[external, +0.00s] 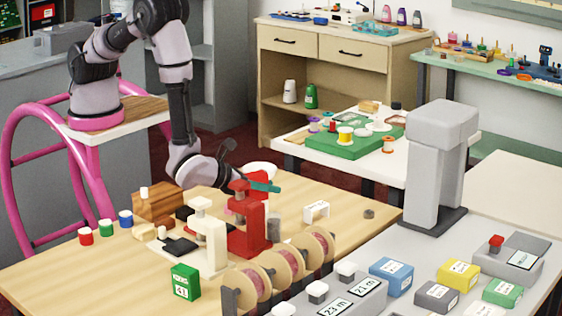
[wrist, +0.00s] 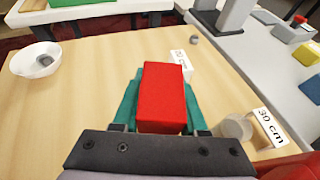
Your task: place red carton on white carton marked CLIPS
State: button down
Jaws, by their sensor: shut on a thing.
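The red carton (wrist: 163,95) is between the teal fingers of my gripper (wrist: 160,98) in the wrist view, held above the wooden table. My gripper is shut on it. In the external view my gripper (external: 262,186) is beside the top of a red press (external: 250,225), and I cannot clearly separate the carton from the press there. I cannot pick out a white carton marked CLIPS in either view. A green carton (external: 185,282) marked 41 stands at the table's front.
A cream press (external: 207,240) and several large spools (external: 285,270) stand on the wooden table. In the wrist view, a 30 cm block (wrist: 265,127) is right of the carton, and a white bowl (wrist: 37,62) is at left. Bare tabletop lies between the bowl and the carton.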

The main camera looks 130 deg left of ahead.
jog(key=shift+c, duration=2.2)
grip_release()
jog(key=shift+d+r, duration=0.1)
jog(key=v, duration=1.2)
jog(key=s+a+r+n+g+h, duration=0.2)
jog(key=s+r+n, duration=0.25)
jog(key=r, duration=0.65)
jog(key=s+a+r+n+g+h, duration=0.15)
jog(key=s+r+n, duration=0.35)
jog(key=r, duration=0.5)
jog(key=s+d+r+n+t+h, duration=0.2)
jog(key=s+r+n+h, duration=0.1)
jog(key=s+r, duration=0.4)
jog(key=s+d+r+n+t+h, duration=0.2)
jog(key=s+r+n+t+h, duration=0.1)
jog(key=s+r, duration=0.5)
jog(key=r+n+h, duration=0.1)
jog(key=n, duration=0.1)
jog(key=shift+d+n+t, duration=0.3)
jog(key=shift+n+t, duration=0.05)
